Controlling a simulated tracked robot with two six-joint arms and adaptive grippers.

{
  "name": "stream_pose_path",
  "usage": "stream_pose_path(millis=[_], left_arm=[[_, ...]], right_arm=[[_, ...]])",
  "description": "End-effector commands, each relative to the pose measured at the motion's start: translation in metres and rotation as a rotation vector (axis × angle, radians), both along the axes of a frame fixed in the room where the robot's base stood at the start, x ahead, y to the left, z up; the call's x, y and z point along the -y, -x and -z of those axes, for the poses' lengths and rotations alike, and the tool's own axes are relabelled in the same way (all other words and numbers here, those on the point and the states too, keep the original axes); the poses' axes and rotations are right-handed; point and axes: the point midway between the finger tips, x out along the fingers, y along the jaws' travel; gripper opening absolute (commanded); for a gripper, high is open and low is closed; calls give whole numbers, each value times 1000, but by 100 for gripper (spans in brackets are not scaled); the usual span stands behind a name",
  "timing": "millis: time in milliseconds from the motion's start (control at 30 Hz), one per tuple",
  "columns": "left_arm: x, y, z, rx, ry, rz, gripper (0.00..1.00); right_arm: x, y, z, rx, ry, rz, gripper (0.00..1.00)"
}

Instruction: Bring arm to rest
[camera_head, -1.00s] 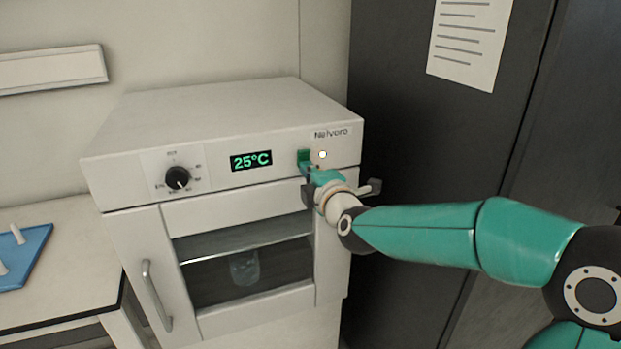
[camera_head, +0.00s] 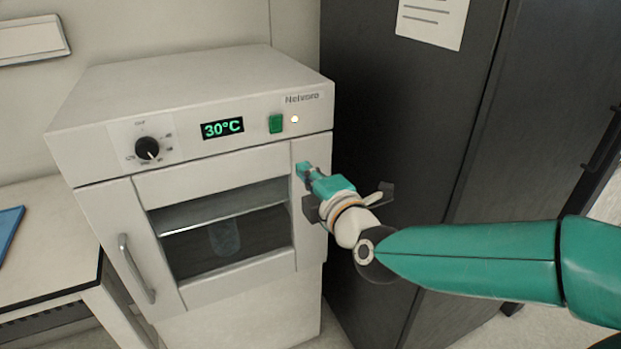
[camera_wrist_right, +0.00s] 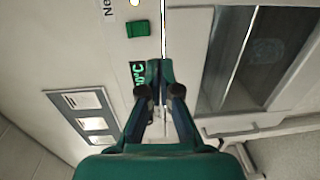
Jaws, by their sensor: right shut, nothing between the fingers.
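My right arm reaches in from the right in the head view. Its gripper (camera_head: 303,171) is shut and empty, in front of the upper right of the white oven (camera_head: 190,85), below the green button (camera_head: 276,123). In the right wrist view the shut fingertips (camera_wrist_right: 159,70) point at the oven front, with the green button (camera_wrist_right: 138,29) above them. The display (camera_head: 222,129) reads 30°C, and a white light (camera_head: 295,119) shows beside the button. I cannot tell whether the fingertips touch the oven. My left gripper is not in view.
The oven door is closed, with a handle (camera_head: 136,268) at left and a glass vessel (camera_head: 224,236) behind its window. A black knob (camera_head: 147,148) is on the panel. A dark cabinet (camera_head: 400,120) stands right of the oven. A bench (camera_head: 50,255) is at left.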

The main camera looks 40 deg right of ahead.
Motion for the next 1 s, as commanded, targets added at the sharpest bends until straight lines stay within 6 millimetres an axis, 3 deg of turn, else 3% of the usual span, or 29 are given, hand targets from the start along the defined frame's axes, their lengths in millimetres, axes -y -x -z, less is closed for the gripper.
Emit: stream_pose_path(millis=[200, 767, 867, 1000], left_arm=[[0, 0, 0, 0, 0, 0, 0], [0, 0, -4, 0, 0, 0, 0], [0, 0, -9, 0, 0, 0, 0], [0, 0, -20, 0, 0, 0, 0]], right_arm=[[-3, 13, 2, 0, 1, 0, 0], [-2, 12, 2, -9, 0, 3, 0], [-6, 3, 18, -60, -4, -9, 0], [-20, -17, 71, -205, -16, -44, 0]])
